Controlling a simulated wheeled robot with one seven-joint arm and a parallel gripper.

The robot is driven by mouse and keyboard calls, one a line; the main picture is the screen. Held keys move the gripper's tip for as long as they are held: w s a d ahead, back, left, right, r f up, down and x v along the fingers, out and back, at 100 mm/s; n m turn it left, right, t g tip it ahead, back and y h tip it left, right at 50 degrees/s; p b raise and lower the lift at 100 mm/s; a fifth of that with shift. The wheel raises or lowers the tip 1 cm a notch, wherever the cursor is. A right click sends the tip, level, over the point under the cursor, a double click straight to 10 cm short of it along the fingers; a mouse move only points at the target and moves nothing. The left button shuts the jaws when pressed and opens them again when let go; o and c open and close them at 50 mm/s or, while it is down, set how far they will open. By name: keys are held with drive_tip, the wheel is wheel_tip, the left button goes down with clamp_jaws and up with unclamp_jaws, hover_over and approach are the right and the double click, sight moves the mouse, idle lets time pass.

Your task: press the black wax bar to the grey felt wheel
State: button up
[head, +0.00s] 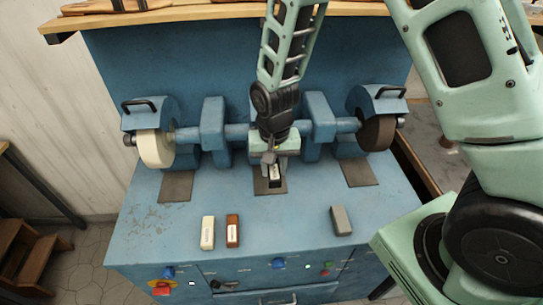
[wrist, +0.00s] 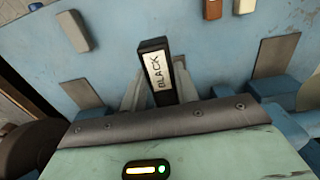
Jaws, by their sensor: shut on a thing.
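The black wax bar (wrist: 155,72), with a white label reading BLACK, is between the fingers of my gripper (wrist: 158,88) in the wrist view. In the head view my gripper (head: 271,161) holds the bar (head: 275,173) above the middle dark mat, in front of the machine's shaft. I cannot make out a grey felt wheel. A cream wheel (head: 155,148) is at the left end of the shaft and a dark brown wheel (head: 376,133) at the right end. The middle of the shaft is hidden behind my arm and gripper.
A white bar (head: 208,233) and a brown bar (head: 233,231) lie at the front left of the blue bench (head: 283,232), and a grey bar (head: 341,220) at the front right. Blue posts (head: 213,124) (head: 319,122) flank my gripper. The bench between the bars is clear.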

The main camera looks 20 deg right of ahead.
drive_tip(key=s+a+f+b, duration=0.1)
drive_tip(key=s+a, duration=0.1)
drive_tip(key=s, duration=0.4)
drive_tip(key=shift+s+f, duration=0.2)
drive_tip(key=shift+f, duration=0.15)
idle(0.4)
idle(0.5)
